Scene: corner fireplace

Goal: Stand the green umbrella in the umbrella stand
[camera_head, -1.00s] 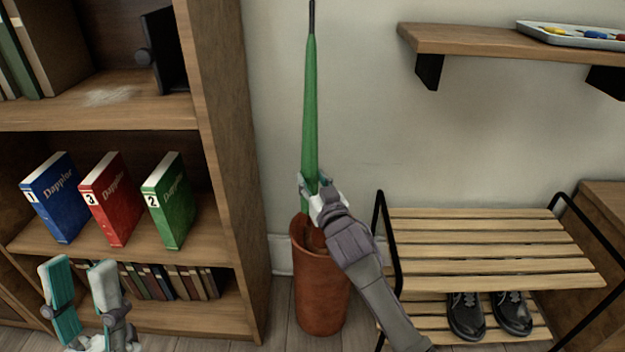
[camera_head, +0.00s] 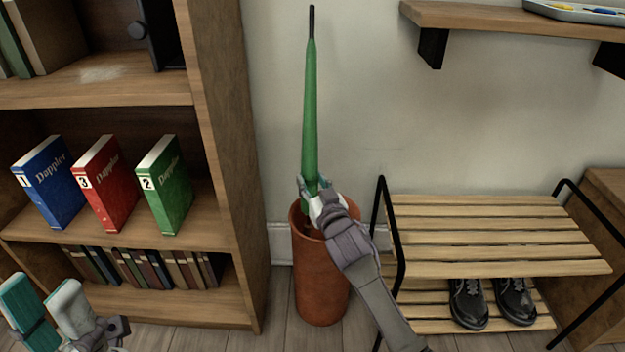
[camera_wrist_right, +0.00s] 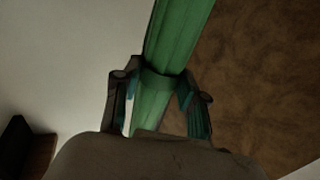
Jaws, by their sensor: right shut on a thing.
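The green umbrella (camera_head: 311,110) is almost upright, its dark thin tip up, over the brown umbrella stand (camera_head: 321,285) on the floor. My right gripper (camera_head: 317,192) is shut around the lower part of the green cloth, at about the height of the stand's rim. The umbrella's lower end reaches down into the stand's mouth, mostly hidden by the gripper and rim. In the right wrist view the umbrella (camera_wrist_right: 165,75) runs between both fingers (camera_wrist_right: 160,90). My left gripper (camera_head: 42,287) is open and empty at the lower left.
A bookcase (camera_head: 228,170) with numbered books stands close left of the stand. A slatted shoe rack (camera_head: 480,235) with black shoes (camera_head: 490,303) stands close on the right. A wall shelf (camera_head: 480,16) with a tray hangs at upper right.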

